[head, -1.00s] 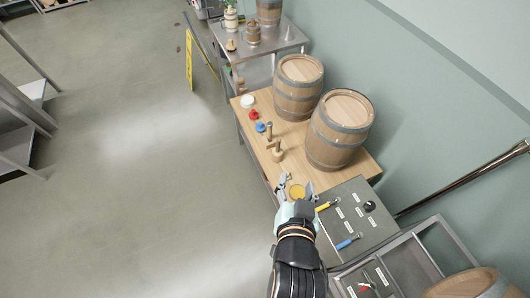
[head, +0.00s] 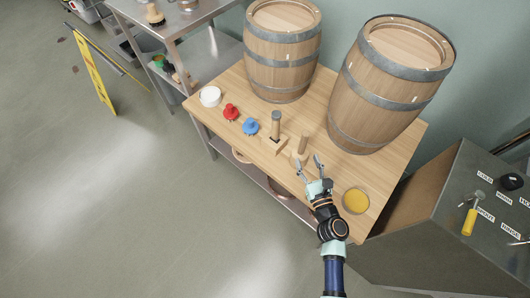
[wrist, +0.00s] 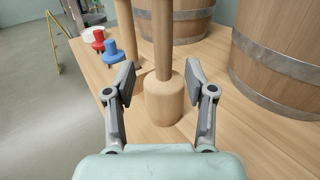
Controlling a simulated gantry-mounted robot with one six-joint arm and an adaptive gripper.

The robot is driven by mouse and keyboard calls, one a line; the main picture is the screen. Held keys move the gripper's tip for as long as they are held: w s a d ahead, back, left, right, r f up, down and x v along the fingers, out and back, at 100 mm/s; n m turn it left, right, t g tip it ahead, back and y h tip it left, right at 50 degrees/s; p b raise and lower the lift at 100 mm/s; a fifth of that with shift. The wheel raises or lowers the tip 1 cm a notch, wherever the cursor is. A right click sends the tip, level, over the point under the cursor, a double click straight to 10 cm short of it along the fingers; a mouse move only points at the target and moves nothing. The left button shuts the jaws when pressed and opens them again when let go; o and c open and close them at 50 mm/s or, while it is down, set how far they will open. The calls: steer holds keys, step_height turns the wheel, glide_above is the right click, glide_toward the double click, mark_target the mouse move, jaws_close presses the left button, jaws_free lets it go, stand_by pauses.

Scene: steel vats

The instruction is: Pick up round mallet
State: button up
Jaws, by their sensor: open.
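The round mallet (head: 301,148) is pale wood and stands head down on the wooden table, handle pointing up. In the wrist view its round head (wrist: 163,101) and handle (wrist: 162,40) appear between my fingers. My gripper (head: 309,166) is open, just on the near side of the mallet; its fingers also frame the mallet in the wrist view (wrist: 160,80). The fingers are not closed on it, and I cannot tell whether they touch it. A second mallet with a square block head (head: 275,145) stands just to its left.
Two barrels (head: 283,55) (head: 380,95) stand behind on the table (head: 225,85). A blue-topped item (head: 250,127), a red one (head: 231,112) and a white round item (head: 210,96) are to the left. A yellow-filled jar (head: 355,200) is right of my gripper. A grey panel (head: 470,215) stands at right.

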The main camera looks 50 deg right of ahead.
mark_target(304, 148)
steer(key=b+x, duration=0.1)
steer(key=x, duration=0.6)
steer(key=shift+d+r, duration=0.1)
steer(key=shift+d, duration=0.2)
steer(key=shift+s+a, duration=0.1)
steer(key=shift+c, duration=0.3)
steer(key=shift+r, duration=0.1)
jaws_close()
